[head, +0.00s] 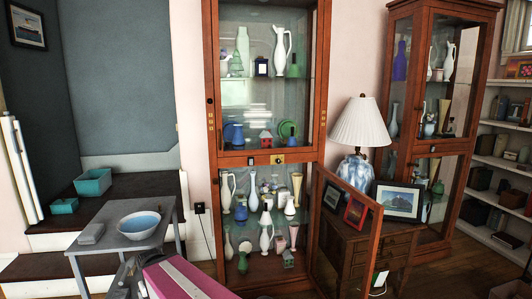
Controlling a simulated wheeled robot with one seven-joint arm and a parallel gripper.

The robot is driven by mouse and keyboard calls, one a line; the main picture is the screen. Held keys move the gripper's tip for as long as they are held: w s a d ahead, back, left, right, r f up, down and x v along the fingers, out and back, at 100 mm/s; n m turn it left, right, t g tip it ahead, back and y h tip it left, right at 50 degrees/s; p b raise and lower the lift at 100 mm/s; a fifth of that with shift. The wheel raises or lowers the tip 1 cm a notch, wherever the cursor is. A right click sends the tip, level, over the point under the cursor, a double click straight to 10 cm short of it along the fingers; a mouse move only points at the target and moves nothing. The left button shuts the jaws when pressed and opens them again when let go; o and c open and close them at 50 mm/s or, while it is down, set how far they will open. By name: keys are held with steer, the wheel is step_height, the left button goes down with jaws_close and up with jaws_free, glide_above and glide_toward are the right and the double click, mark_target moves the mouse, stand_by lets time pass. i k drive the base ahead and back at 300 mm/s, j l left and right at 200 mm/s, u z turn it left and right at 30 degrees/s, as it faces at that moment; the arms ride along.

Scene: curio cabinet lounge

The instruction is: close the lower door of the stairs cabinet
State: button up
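The stairs cabinet (211,60) is the tall wood-and-glass cabinet in the middle of the head view, just right of the dark steps. Its lower door (375,235) stands wide open, swung out toward me on the right side. The door's glass shows the chest behind it, and its bottom edge is partly cut off by the frame. The lower compartment is exposed, with white, blue and green vases and figurines on its shelves. The upper door looks shut. A pink and grey part, apparently of my arm, shows at the bottom left. My gripper is not in view.
A small grey table (105,240) with a blue-and-white bowl (139,222) stands at the left by the stairs (55,267). A wooden chest (385,245) with a lamp (361,125) and picture frames is behind the open door. A second cabinet (399,50) stands at the right.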

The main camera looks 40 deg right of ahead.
mark_target(378, 209)
steer(key=i+l+z, duration=0.1)
steer(key=z, duration=0.65)
steer(key=i+z, duration=0.2)
steer(key=z, duration=0.2)
steer(key=i+z, duration=0.1)
steer(key=z, duration=0.25)
